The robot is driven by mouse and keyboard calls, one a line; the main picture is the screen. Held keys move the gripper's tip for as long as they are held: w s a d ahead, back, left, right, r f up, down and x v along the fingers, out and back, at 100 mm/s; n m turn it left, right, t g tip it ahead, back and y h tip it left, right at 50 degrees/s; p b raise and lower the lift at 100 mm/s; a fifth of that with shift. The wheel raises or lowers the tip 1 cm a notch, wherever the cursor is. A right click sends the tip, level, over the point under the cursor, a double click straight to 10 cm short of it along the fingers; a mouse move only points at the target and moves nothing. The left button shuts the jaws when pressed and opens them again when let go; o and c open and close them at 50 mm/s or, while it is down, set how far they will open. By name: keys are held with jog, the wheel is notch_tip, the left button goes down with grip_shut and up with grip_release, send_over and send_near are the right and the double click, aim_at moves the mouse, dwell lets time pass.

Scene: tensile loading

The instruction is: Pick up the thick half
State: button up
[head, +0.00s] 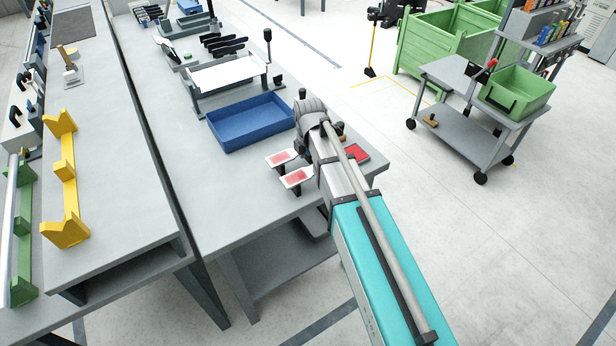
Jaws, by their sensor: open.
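My gripper (303,150) is at the end of my arm, over the right end of the grey workbench. It is mostly hidden by my wrist, and only dark parts of it show; it is open. No specimen half can be made out clearly in the head view. Two small red-and-white plates on dark supports, a farther one (280,158) and a nearer one (297,177), stand just left of my gripper. A red tray (362,153) lies right of my wrist, partly hidden by it. A small brown thing (341,138) shows beside the tray.
A blue bin (250,122) stands on the grey workbench (215,215), left of my wrist. A white-topped stand (228,76) is behind it. A yellow bracket (67,180) is on the left bench. A cart with a green crate (517,92) stands at right.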

jog(key=shift+f+b, duration=1.05)
jog(key=shift+f, duration=0.3)
grip_shut()
jog(key=shift+r, duration=0.2)
notch_tip(320, 180, up, 2)
jog(key=p, duration=0.2)
jog(key=shift+r+p, duration=0.1)
jog(key=shift+p, duration=0.2)
jog(key=s+d+r+p, duration=0.1)
jog(key=s+r+p, duration=0.9)
jog(key=s, duration=0.4)
jog(key=shift+d+r, duration=0.2)
jog(key=shift+d, duration=0.2)
